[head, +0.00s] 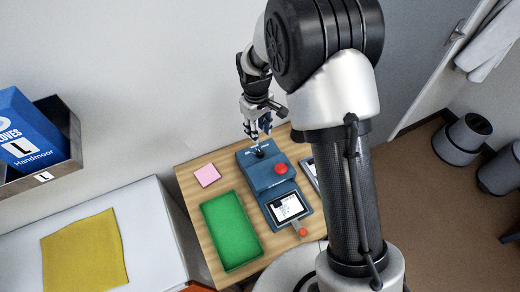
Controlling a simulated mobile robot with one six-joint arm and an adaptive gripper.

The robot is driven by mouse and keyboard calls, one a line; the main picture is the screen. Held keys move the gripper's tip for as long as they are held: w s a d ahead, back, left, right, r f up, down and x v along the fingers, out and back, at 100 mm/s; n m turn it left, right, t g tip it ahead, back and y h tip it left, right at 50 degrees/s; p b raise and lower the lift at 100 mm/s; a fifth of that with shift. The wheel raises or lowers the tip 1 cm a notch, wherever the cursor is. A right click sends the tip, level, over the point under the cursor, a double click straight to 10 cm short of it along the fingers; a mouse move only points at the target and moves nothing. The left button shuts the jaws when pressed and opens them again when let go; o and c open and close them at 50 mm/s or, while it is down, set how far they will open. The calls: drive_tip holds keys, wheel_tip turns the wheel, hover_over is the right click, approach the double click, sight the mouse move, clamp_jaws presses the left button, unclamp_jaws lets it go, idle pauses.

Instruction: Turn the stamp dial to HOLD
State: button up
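A blue device (267,178) stands on the wooden table, with a red button (281,169) on its top and a lit screen (287,207) at its near end. A small dark dial (259,154) with a pale mark is at its far end. My gripper (257,142) points down right over this dial, its fingertips at or just above it. It is too small to tell whether the fingers touch the dial or how far apart they are. The dial's labels, including HOLD, cannot be read.
A green tray (231,231) and a pink pad (206,175) lie left of the device on the wooden table (190,190). A grey item (309,171) lies to its right, partly behind my arm. A wall stands behind.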

sight(260, 152)
drive_tip(key=f, duration=0.4)
drive_tip(key=f+b, duration=0.1)
drive_tip(key=f, duration=0.3)
drive_tip(key=f+b, duration=0.1)
drive_tip(key=f, duration=0.3)
drive_tip(key=shift+w+d+f, duration=0.2)
drive_tip(key=shift+d+f, duration=0.05)
drive_tip(key=shift+f, duration=0.05)
drive_tip(key=shift+c, duration=0.5)
clamp_jaws()
